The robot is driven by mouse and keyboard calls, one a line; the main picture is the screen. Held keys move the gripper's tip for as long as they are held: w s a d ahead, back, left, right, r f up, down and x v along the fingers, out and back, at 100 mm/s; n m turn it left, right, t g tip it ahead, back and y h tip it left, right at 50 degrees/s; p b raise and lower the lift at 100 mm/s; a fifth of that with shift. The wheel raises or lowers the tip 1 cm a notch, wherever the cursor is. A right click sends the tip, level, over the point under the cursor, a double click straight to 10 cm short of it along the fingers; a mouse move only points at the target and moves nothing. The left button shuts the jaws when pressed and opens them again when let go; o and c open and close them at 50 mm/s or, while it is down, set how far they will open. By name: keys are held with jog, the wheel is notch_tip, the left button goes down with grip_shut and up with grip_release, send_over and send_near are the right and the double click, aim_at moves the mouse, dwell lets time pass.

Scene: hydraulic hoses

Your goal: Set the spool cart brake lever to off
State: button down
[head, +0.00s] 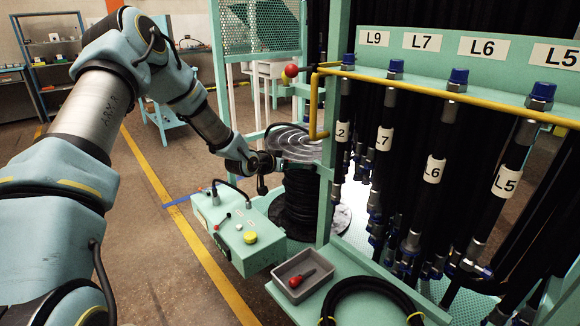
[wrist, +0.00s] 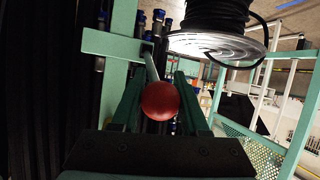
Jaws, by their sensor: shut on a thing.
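The spool cart brake lever shows in the wrist view as a thin grey rod with a round red knob (wrist: 160,101). Its rod runs up to a pale green bracket (wrist: 112,45). My gripper (wrist: 158,88) has one finger on each side of the knob and is shut on it. In the head view my gripper (head: 263,172) is at the left side of the spool (head: 303,192), which is wound with black hose. The knob cannot be made out there, hidden by my gripper. The spool's silver flange (wrist: 215,45) shows above the knob in the wrist view.
A green control box (head: 237,235) with small levers and a yellow button stands below my gripper. A grey tray (head: 301,276) holds a red screwdriver. A yellow rail (head: 450,97) and hanging labelled hoses (head: 433,170) fill the right. Another red ball (head: 290,71) is near the post.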

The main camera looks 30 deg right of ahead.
jog(key=shift+w+d+r+g+y, duration=0.2)
jog(key=shift+d+r+y, duration=0.45)
jog(key=shift+d+r, duration=0.45)
jog(key=shift+w+d+r+g+y, duration=0.2)
jog(key=shift+d+r+y, duration=0.45)
jog(key=shift+d+r, duration=0.45)
jog(key=shift+r, duration=0.15)
jog(key=shift+s, duration=0.15)
jog(key=shift+c, duration=2.2)
grip_release()
jog(key=shift+f, duration=0.2)
jog(key=shift+a, duration=0.1)
